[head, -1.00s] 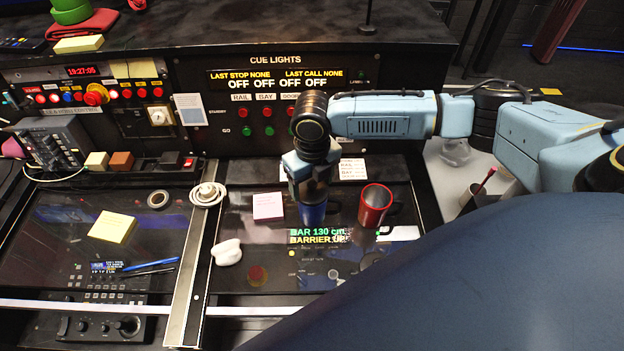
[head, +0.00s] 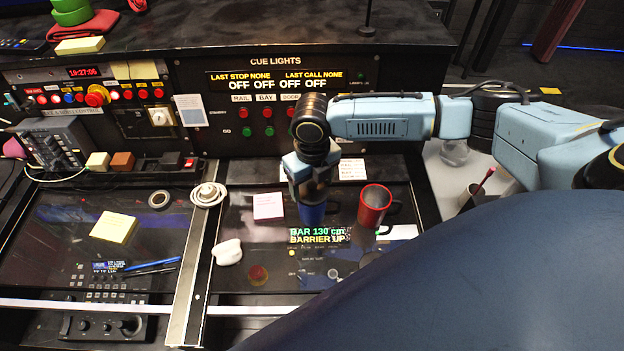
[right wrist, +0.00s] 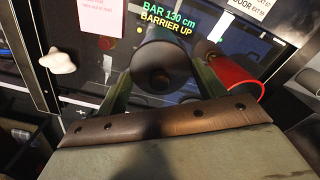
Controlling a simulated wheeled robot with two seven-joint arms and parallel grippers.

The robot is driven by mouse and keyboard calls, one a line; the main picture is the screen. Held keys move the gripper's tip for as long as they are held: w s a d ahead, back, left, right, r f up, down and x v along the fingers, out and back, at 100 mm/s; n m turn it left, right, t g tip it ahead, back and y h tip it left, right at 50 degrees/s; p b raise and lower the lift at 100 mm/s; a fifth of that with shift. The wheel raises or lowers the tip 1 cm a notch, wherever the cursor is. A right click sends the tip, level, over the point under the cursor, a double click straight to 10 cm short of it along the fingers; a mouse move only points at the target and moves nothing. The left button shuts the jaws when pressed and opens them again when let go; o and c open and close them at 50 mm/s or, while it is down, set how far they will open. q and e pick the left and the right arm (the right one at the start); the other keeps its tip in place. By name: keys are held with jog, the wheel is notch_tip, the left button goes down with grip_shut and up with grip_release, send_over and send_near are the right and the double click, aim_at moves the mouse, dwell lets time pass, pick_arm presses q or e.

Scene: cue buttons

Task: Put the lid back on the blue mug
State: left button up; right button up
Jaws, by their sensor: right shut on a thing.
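The blue mug (head: 313,214) stands upright on the dark console panel, directly under my right gripper. My left gripper is out of view.
A red mug (head: 374,205) stands close to the right of the blue mug. A pink note (head: 268,205) lies to the left, with a white lump (head: 228,252) in front. A white round item (head: 208,195) is farther left. The cue-light panel (head: 275,62) rises behind.

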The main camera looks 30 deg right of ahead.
jog(key=o, duration=1.1)
jog(key=shift+o, duration=0.2)
jog(key=shift+r, duration=0.1)
jog(key=shift+r+p, duration=1.3)
jog(key=shift+p, duration=0.15)
jog(key=shift+r+p, duration=0.4)
jog(key=shift+r, duration=1.7)
